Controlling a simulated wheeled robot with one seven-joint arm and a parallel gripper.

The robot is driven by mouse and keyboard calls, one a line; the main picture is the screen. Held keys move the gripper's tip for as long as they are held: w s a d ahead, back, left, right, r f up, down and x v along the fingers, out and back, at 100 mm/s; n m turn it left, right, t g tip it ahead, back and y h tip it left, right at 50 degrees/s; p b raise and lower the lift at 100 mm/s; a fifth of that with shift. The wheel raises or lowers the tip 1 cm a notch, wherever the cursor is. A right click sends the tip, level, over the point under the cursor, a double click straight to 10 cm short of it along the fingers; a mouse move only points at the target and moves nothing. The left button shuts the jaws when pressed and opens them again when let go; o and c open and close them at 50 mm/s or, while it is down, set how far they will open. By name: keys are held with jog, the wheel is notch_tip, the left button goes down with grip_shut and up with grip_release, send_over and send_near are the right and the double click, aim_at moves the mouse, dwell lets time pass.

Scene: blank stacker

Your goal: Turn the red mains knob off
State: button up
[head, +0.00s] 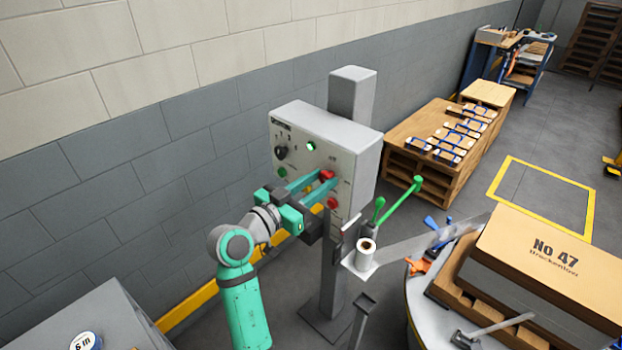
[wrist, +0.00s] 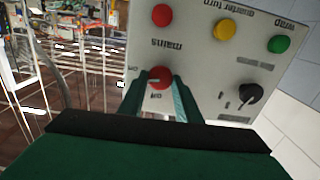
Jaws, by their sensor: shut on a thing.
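The red mains knob (wrist: 160,78) sits on the face of a grey control panel (head: 345,150), beside the printed word "mains", upside down in the wrist view. It has a pale mark across it; the small position labels are too blurred to read surely. My gripper (wrist: 162,82) has one teal finger on each side of the knob and is shut on it. In the head view my gripper (head: 325,181) reaches the panel from the left front, and the knob (head: 326,174) shows partly above the fingers.
A red button (wrist: 162,15), a yellow button (wrist: 225,29), a green button (wrist: 279,43) and a black selector (wrist: 250,94) share the panel. Green levers (head: 404,200) and a white roll (head: 366,248) stand close right of the post. A boxed load (head: 540,250) is at the lower right.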

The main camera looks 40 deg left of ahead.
jog(key=n, duration=0.3)
jog(key=shift+s+a, duration=0.1)
jog(key=shift+a, duration=0.2)
jog(key=n, duration=0.4)
jog(key=shift+d, duration=0.25)
jog(key=n, duration=0.5)
jog(key=shift+a+n, duration=0.25)
jog(key=shift+n, duration=0.15)
jog(key=shift+f+n, duration=0.1)
jog(key=shift+n, duration=1)
jog(key=shift+a+n, duration=0.25)
jog(key=shift+n, duration=0.15)
jog(key=shift+d, duration=0.3)
